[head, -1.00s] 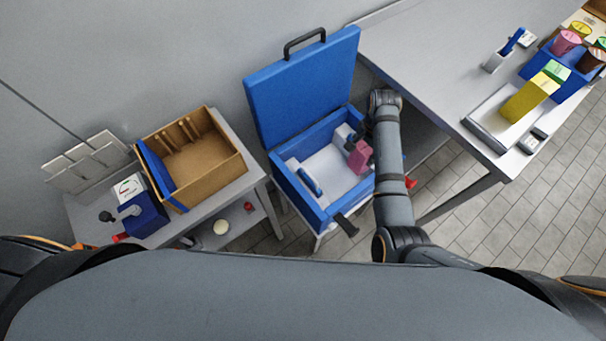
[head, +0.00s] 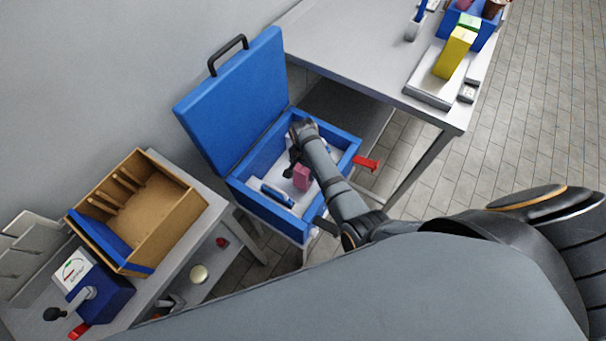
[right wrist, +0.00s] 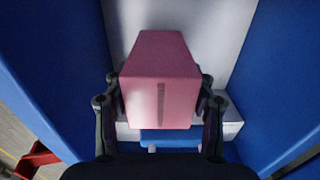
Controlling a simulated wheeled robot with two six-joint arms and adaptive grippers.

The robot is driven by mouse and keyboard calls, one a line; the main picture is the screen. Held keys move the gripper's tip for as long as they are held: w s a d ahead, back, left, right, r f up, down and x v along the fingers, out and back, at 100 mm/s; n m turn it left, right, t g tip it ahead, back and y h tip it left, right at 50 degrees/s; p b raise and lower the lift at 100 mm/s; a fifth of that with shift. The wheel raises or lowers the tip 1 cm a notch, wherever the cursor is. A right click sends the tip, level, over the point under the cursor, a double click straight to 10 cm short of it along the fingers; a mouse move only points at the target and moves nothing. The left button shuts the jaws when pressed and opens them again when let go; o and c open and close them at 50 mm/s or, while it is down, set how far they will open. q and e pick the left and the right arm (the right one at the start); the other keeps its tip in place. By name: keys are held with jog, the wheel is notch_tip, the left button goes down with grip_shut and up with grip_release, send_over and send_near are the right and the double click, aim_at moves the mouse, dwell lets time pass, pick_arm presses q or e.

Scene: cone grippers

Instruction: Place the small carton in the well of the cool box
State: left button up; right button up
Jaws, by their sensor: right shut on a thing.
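The small carton is a pink block (head: 302,178), held inside the opening of the blue cool box (head: 268,212), whose lid (head: 236,100) stands open. My right gripper (head: 294,168) is shut on the carton. In the right wrist view the carton (right wrist: 160,85) sits between the two fingers of the gripper (right wrist: 160,104), with a pale floor and blue walls around it. I cannot tell whether the carton touches the floor. My left gripper is not in view.
A blue-and-white pack (head: 278,194) lies in the cool box beside the carton. A red latch (head: 367,163) sticks out at the box's right. A wooden crate (head: 165,215) stands on the left table. A grey table (head: 350,55) holds a yellow carton (head: 455,55) on a tray.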

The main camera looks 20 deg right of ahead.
jog(key=shift+f, duration=1.2)
jog(key=shift+f, duration=0.15)
jog(key=o, duration=1.3)
jog(key=shift+r, duration=0.4)
notch_tip(320, 180, up, 12)
jog(key=shift+f+p, duration=0.2)
jog(key=shift+p, duration=0.6)
